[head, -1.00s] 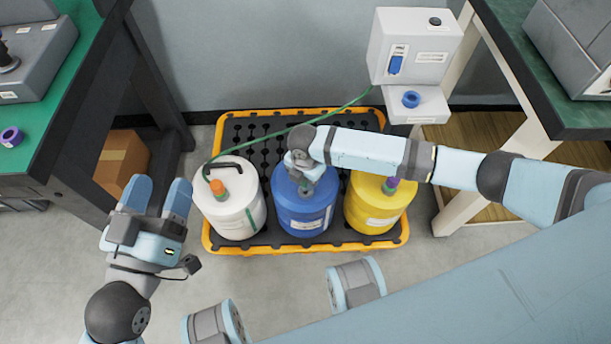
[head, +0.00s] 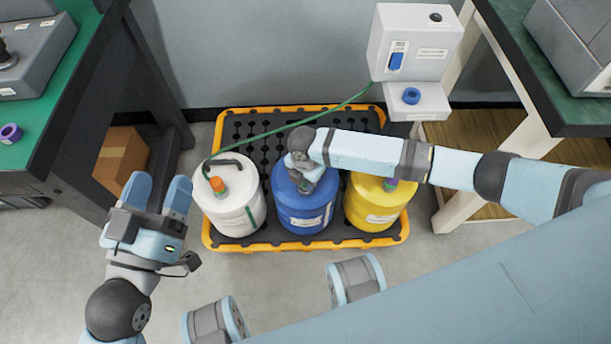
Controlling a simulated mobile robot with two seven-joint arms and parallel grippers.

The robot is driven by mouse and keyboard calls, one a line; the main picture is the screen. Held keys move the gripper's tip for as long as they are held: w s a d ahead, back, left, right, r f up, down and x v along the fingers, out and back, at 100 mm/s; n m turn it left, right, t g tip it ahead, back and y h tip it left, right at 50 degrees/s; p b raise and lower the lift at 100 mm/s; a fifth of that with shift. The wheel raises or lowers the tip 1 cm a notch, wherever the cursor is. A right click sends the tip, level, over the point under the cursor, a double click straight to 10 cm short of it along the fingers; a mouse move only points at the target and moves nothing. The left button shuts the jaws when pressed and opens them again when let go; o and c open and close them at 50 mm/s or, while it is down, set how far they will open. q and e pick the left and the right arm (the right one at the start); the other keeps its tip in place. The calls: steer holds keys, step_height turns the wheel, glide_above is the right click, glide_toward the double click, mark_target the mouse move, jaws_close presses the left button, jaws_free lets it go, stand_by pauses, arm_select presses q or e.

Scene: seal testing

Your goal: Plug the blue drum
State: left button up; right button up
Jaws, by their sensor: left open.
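The blue drum (head: 302,208) stands between a white drum (head: 229,205) and a yellow drum (head: 376,209) on a black pallet with a yellow rim (head: 270,247). My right gripper (head: 306,186) points down over the top of the blue drum. Its wrist hides its fingertips, the drum's opening and anything between the fingers. A blue ring-shaped piece (head: 411,96) sits on the small shelf of a white box. My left gripper (head: 158,193) is open and empty, left of the white drum and apart from it.
A purple ring (head: 11,133) lies on the green table at left. A cardboard box (head: 121,159) is under it. A bench (head: 553,107) stands at right.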

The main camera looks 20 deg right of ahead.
steer(key=shift+f, duration=0.3)
steer(key=o, duration=1.1)
steer(key=shift+c, duration=0.2)
arm_select(q)
steer(key=a+f+g+y+p, duration=0.3)
steer(key=f+p, duration=0.2)
steer(key=f, duration=0.3)
steer(key=shift+s+a+f+y, duration=0.3)
steer(key=shift+s+f, duration=0.05)
steer(key=shift+s, duration=0.05)
arm_select(e)
step_height(320, 180, up, 14)
steer(key=shift+w+a+f, duration=0.1)
arm_select(q)
steer(key=shift+n, duration=0.3)
